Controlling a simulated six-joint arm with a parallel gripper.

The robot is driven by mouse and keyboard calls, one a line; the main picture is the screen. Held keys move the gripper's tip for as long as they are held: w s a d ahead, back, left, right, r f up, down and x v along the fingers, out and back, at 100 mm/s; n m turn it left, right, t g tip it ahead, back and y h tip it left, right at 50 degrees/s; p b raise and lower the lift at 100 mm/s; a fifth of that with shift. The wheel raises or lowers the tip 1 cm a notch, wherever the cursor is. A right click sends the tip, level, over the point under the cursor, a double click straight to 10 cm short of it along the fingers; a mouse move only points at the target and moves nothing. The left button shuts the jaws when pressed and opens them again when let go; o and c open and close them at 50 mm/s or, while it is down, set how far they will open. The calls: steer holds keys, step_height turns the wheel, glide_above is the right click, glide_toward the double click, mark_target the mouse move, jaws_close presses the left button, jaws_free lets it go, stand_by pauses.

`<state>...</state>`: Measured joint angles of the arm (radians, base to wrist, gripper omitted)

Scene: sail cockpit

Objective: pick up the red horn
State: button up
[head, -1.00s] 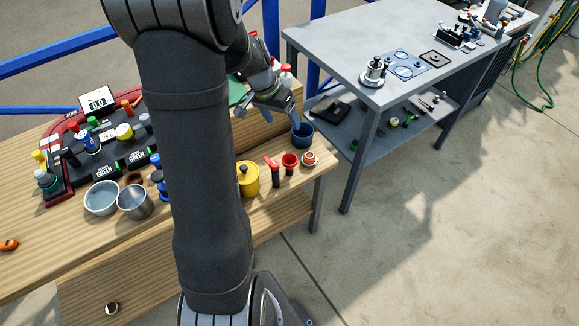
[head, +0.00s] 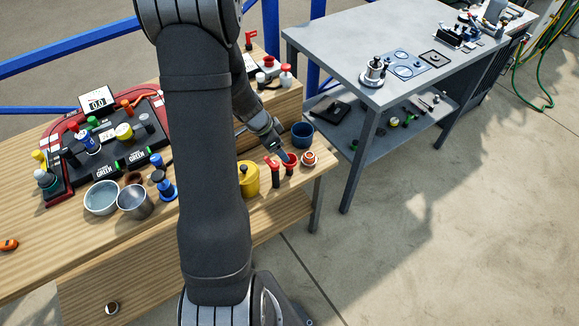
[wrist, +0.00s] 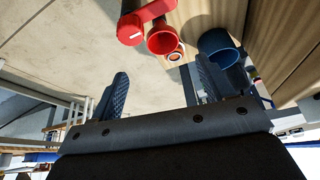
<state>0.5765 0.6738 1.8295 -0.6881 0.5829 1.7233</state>
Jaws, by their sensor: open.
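The red horn (head: 291,159) appears to be the flared red piece with a round open mouth, standing near the right end of the wooden bench. In the wrist view the red horn (wrist: 161,40) shows its open mouth, beyond the gap between my fingers. My gripper (head: 283,157) is open and is just above and left of the horn in the head view, partly covering it. In the wrist view my gripper (wrist: 160,88) has its two fingers well apart with nothing between them.
A red-topped piece with a side arm (head: 273,170) stands close left of the horn. A white-and-orange round piece (head: 309,158) is close on its right. A blue cup (head: 302,135) is behind, and a yellow pot (head: 248,180) is farther left. The bench edge is close in front.

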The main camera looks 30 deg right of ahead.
mark_target(289, 166)
steer(key=x, duration=1.1)
steer(key=shift+w+d+f, duration=0.15)
steer(key=shift+w+d, duration=0.05)
steer(key=c, duration=1.1)
